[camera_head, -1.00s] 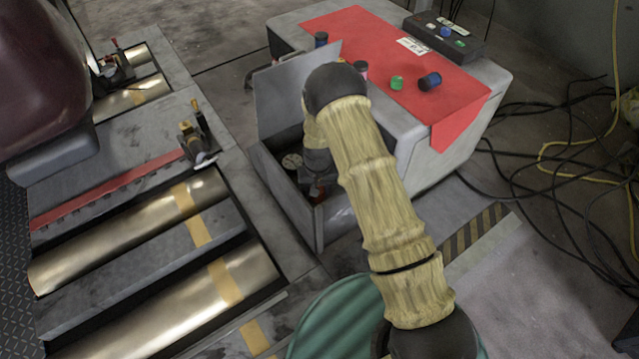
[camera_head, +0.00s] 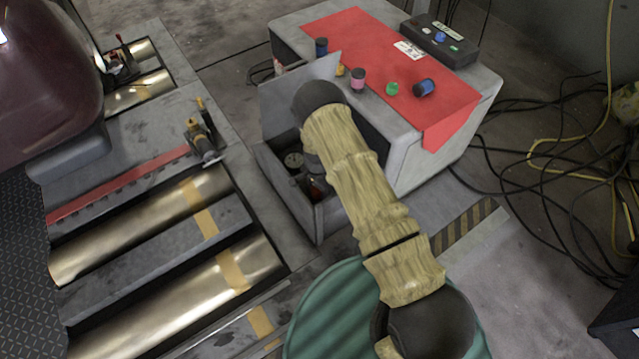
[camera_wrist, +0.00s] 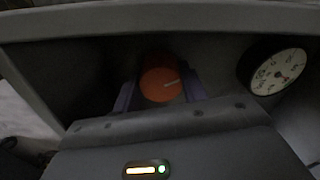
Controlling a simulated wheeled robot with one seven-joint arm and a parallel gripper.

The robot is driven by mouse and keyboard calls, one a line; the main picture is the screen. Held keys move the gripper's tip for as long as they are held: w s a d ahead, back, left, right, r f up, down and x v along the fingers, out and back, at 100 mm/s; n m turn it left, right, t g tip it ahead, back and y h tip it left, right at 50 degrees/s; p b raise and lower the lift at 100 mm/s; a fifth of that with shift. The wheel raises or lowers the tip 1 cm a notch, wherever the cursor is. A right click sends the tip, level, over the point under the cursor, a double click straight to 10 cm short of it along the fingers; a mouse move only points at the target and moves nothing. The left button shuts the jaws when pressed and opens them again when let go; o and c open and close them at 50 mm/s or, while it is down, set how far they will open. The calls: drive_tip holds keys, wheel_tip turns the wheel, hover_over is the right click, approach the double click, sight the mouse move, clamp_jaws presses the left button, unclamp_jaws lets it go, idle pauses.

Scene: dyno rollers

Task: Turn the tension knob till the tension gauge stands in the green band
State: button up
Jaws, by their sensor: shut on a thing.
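The tension knob (camera_wrist: 160,84) is a round orange knob with a pale pointer line, deep in the open compartment in the wrist view. My gripper (camera_wrist: 160,92) is shut on it, one finger on each side. The pointer line points right and slightly up. The tension gauge (camera_wrist: 278,72) is a round white dial right of the knob; its needle and any green band are too small and dim to read. In the head view the gauge (camera_head: 294,160) shows small inside the compartment, and my arm hides most of the knob and gripper.
The compartment's grey wall (camera_head: 290,205) and raised lid (camera_head: 290,92) stand close around my arm. A control box (camera_head: 440,40) sits behind. Cables lie on the floor at right.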

drive_tip(key=shift+s+d+m+p, duration=0.15)
drive_tip(key=shift+d+m+p, duration=0.15)
drive_tip(key=shift+m, duration=0.5)
drive_tip(key=o, duration=1)
drive_tip(key=shift+c, duration=0.2)
drive_tip(key=shift+a, duration=0.15)
drive_tip(key=shift+r, duration=0.6)
wheel_tip(320, 180, up, 16)
drive_tip(key=p, duration=0.6)
drive_tip(key=shift+s+d+r, duration=0.2)
